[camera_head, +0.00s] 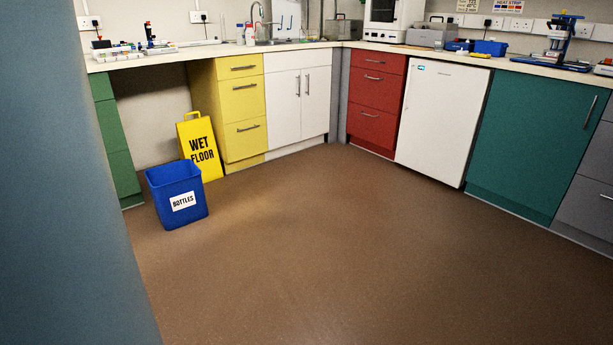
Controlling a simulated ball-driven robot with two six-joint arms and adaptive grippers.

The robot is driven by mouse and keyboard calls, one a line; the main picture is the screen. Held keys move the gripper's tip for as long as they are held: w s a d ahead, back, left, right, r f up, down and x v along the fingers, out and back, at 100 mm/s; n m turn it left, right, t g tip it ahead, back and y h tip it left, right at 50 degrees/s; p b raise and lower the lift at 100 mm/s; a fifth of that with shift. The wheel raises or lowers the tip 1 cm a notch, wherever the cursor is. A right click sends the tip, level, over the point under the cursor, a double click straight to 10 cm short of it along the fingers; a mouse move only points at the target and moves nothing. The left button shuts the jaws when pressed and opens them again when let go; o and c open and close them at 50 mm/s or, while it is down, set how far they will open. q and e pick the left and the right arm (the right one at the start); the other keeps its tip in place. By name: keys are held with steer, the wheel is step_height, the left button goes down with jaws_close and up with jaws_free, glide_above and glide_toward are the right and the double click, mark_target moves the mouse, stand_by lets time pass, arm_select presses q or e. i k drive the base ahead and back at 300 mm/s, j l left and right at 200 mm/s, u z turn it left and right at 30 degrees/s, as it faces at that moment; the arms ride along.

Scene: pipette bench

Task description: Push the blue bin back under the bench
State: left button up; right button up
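A blue bin (178,215) with a white label reading "BOTTLES" stands upright on the brown floor at the left. It stands in front of the open gap (150,110) under the bench (135,59), between the green drawers and the yellow drawers. The bin looks empty in its visible upper part; its bottom inside is hidden. Neither of my grippers shows in the head view.
A yellow "WET FLOOR" sign (203,150) stands just behind and right of the bin, against the yellow drawers (240,112). Green drawers (122,165) stand left of the gap. A large blue-grey surface (70,180) blocks the left edge. The middle floor (330,260) is clear.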

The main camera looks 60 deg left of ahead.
mark_target(178, 190)
steer(key=u, duration=2.8)
steer(key=i+l+z, duration=0.3)
steer(key=i, duration=0.2)
steer(key=i+z, duration=0.25)
steer(key=i, duration=0.25)
steer(key=i+l, duration=0.1)
steer(key=i, duration=0.45)
steer(key=i+l+u, duration=0.1)
steer(key=i, duration=0.4)
steer(key=i+l, duration=0.15)
steer(key=i, duration=0.4)
steer(key=j+u, duration=0.05)
